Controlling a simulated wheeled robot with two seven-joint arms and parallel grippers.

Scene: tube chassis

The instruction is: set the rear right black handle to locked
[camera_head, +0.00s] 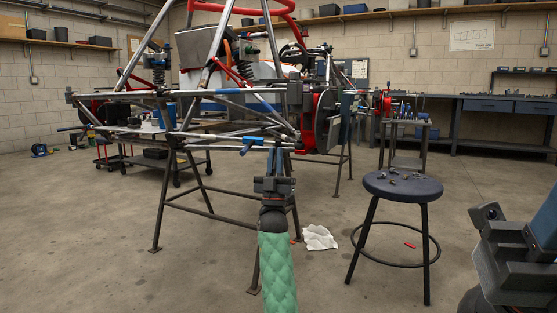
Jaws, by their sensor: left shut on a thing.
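The tube chassis (225,106) stands on dark trestle legs in the middle of the head view. Whether the handle is locked cannot be made out. Part of my right arm's dark end (510,258) shows at the lower right edge, away from the chassis; its fingers cannot be made out clearly.
A round dark stool (403,187) with small parts on top stands to the right. A white cloth (320,237) and a red item (410,245) lie on the floor. A cart (172,158) is at the left, a workbench (470,122) at the back right.

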